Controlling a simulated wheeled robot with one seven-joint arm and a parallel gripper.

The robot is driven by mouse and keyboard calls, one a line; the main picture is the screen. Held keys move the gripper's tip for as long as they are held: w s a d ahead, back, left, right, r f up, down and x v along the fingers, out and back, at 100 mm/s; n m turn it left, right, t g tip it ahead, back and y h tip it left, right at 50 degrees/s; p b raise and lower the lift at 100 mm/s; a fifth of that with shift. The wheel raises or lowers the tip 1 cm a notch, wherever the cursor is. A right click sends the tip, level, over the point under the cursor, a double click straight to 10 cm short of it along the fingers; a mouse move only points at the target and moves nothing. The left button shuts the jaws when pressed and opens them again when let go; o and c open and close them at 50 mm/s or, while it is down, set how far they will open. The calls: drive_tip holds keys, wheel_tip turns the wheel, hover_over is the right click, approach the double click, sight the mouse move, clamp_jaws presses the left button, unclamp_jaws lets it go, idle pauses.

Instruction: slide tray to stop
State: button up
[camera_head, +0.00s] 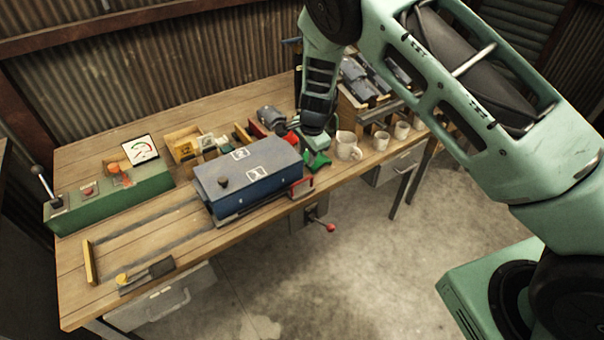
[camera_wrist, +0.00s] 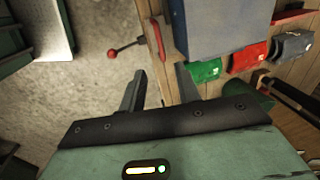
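The tray looks like a blue box with a grey lid (camera_head: 247,166) and a black knob, sitting at the right end of two dark rails on the workbench. A red handle (camera_head: 302,187) is on its right end. The blue box (camera_wrist: 220,25) also shows at the top of the wrist view. A wooden block (camera_head: 90,262) stands across the left end of the rails, apart from the box; it looks like the stop. My gripper (camera_wrist: 160,72) is open and empty, its fingers apart near the handle end. In the head view its fingertips are hidden.
White mugs (camera_head: 348,146) stand to the right. A green control box (camera_head: 110,200) is at the back left. A red-knobbed lever (camera_head: 330,228) juts below the front edge. The rails left of the box are clear.

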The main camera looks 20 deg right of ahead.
sight(302, 181)
drive_tip(key=f+p, duration=0.1)
drive_tip(key=f, duration=0.3)
drive_tip(key=w+f+p, duration=0.1)
drive_tip(key=f, duration=0.2)
drive_tip(key=w+f+p, duration=0.1)
drive_tip(key=f, duration=0.3)
drive_tip(key=shift+w+a+f, duration=0.15)
drive_tip(key=shift+a+f, duration=0.2)
clamp_jaws()
